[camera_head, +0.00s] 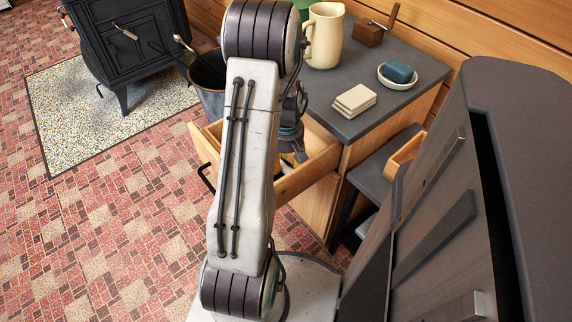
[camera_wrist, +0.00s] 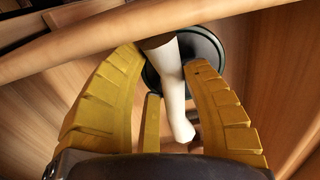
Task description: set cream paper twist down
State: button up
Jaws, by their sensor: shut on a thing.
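The cream paper twist (camera_wrist: 170,80) is a pale, slender piece with a narrow neck and a rounded near end. In the wrist view it lies lengthwise between the yellow fingers of my gripper (camera_wrist: 162,62), which is shut on it. In the head view my gripper (camera_head: 288,163) is down at the open wooden drawer (camera_head: 307,172), mostly hidden by my arm. The twist cannot be made out there. A dark round thing with a greenish rim (camera_wrist: 212,50) shows behind the twist in the wrist view. Whether they touch is unclear.
The drawer's wooden edge (camera_wrist: 100,45) crosses close above the fingers. The grey counter (camera_head: 375,118) holds a cream jug (camera_head: 324,38), stacked cream blocks (camera_head: 355,99), and a dish (camera_head: 397,81) with a teal bar. A dark cabinet (camera_head: 500,180) stands right; a black stove (camera_head: 130,45) back left.

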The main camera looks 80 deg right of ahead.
aim_at(287, 160)
jog(key=shift+f, duration=0.25)
jog(key=o, duration=0.8)
notch_tip(287, 160, up, 12)
jog(key=p, duration=0.4)
jog(key=shift+s+r, duration=0.1)
